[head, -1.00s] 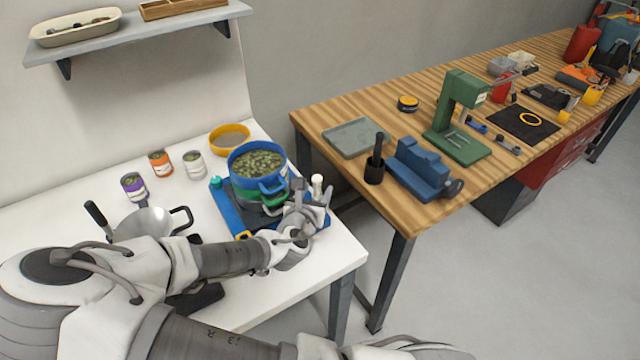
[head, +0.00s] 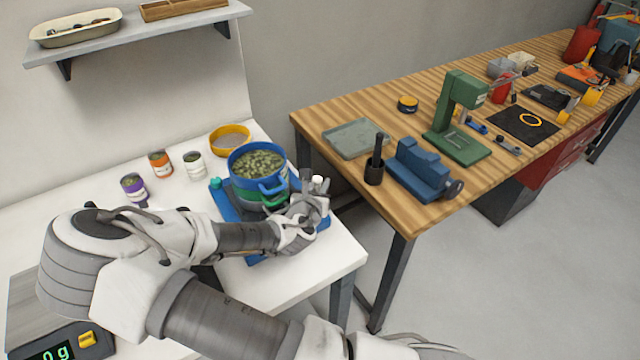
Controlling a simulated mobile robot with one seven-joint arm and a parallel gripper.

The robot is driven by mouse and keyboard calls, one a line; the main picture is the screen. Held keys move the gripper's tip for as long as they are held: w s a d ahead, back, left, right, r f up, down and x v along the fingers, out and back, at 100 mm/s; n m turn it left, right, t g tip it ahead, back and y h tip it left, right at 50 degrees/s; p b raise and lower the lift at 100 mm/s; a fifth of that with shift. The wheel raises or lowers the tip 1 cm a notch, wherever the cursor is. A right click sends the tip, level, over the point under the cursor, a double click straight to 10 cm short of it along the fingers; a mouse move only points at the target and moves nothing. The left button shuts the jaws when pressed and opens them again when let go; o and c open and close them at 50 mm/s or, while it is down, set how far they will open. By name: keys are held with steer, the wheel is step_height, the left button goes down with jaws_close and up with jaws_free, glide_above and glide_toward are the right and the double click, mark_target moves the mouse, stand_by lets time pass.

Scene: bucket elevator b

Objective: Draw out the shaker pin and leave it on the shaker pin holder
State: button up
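The shaker is a blue base (head: 226,207) on the white table, carrying a stack of blue and green sieves (head: 258,170) filled with green pieces. My gripper (head: 318,197) is at the right side of the base, close beside a small white-topped upright piece (head: 318,181). I cannot tell whether that piece is the shaker pin or its holder. My wrist and fingers hide this corner of the base, and no pin can be made out clearly. Whether the fingers are open or shut does not show.
Cans stand left of the shaker, with a yellow sieve (head: 230,138) behind it. A scale reading 0 g (head: 62,345) is at lower left. The wooden bench (head: 320,118) at right holds a black cup (head: 374,174), a blue vise (head: 420,172) and a green press (head: 459,120).

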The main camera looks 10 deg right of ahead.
jaws_close()
steer(key=shift+r+p, duration=0.65)
steer(key=shift+r, duration=0.05)
stand_by(0.4)
steer(key=shift+r+p, duration=2.3)
steer(key=shift+r, duration=0.35)
steer(key=shift+r, duration=0.1)
step_height(320, 180, up, 4)
steer(key=p, duration=0.3)
steer(key=shift+p, duration=0.3)
